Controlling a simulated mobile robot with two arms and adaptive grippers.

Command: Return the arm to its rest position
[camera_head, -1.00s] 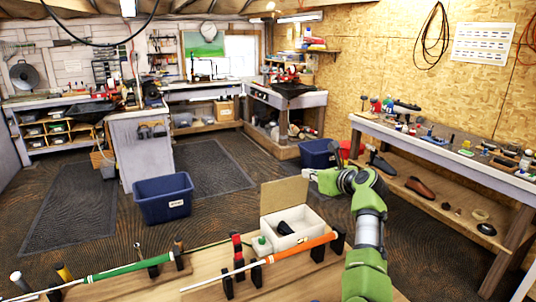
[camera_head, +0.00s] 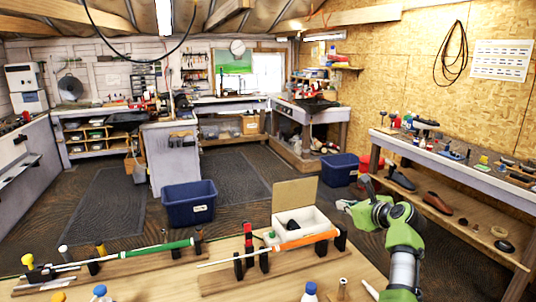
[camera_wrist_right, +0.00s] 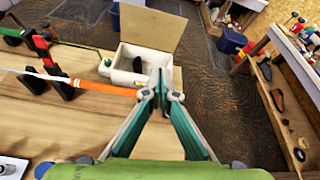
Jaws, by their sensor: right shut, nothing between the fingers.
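My right arm is green and grey and comes in from the lower right of the head view. My right gripper (camera_head: 345,205) is shut and empty, just right of the open white box (camera_head: 305,226) in the picture. In the right wrist view the gripper (camera_wrist_right: 166,90) has its two fingers converging at the tips, with nothing between them. The club with the orange grip (camera_head: 304,241) lies across black holders on the workbench (camera_head: 240,281). The club with the green grip (camera_head: 158,249) lies to its left. My left arm and gripper do not show.
Bottles (camera_head: 309,292) and small items stand along the near edge of the workbench. A long side bench (camera_head: 450,164) with tools runs along the right wall, with shoes on its lower shelf. Blue bins (camera_head: 189,203) stand on the open floor beyond.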

